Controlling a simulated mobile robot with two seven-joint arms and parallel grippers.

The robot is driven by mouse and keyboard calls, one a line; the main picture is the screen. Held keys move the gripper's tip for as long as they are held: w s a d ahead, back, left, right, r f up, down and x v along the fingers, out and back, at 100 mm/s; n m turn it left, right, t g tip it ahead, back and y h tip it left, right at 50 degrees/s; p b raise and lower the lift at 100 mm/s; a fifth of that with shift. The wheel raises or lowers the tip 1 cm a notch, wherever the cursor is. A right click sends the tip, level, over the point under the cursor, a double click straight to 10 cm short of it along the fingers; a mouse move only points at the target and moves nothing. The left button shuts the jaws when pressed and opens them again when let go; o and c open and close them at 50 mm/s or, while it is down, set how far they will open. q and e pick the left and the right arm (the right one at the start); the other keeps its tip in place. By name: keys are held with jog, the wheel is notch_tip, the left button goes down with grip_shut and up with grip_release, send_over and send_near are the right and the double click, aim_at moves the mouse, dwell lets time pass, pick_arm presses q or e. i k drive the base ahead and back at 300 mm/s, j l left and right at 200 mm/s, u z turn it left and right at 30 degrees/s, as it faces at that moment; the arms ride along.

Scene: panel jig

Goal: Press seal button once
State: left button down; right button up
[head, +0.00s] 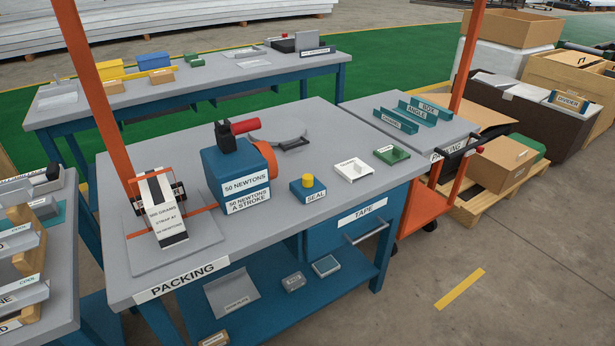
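The seal button is a yellow round cap (308,180) on a blue box (309,193) labelled SEAL. It stands on the grey packing table (255,288), right of the middle of its top. The yellow cap stands up above the box, and nothing touches it. Neither of my grippers shows in the head view.
Left of the button stands a blue strapping tool (237,178) with a red handle and orange wheel. A white tray (354,169) and a green block (391,154) lie to its right. A strapped carton (160,209) stands at left. An orange post (95,90) rises at left.

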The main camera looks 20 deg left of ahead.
aim_at(308, 179)
jog(key=i+l+u, duration=0.15)
jog(key=u, duration=0.25)
jog(key=i+l+u, duration=0.1)
jog(key=l+u, duration=0.15)
jog(key=u, duration=0.2)
jog(key=i+l+u, duration=0.15)
jog(key=l, duration=0.25)
jog(key=i+l+u, duration=0.15)
jog(key=l, duration=0.3)
jog(key=i+l, duration=0.1)
jog(key=l, duration=0.3)
jog(key=i+l, duration=0.1)
jog(key=l, duration=0.75)
jog(key=i+u, duration=0.05)
jog(key=i, duration=0.05)
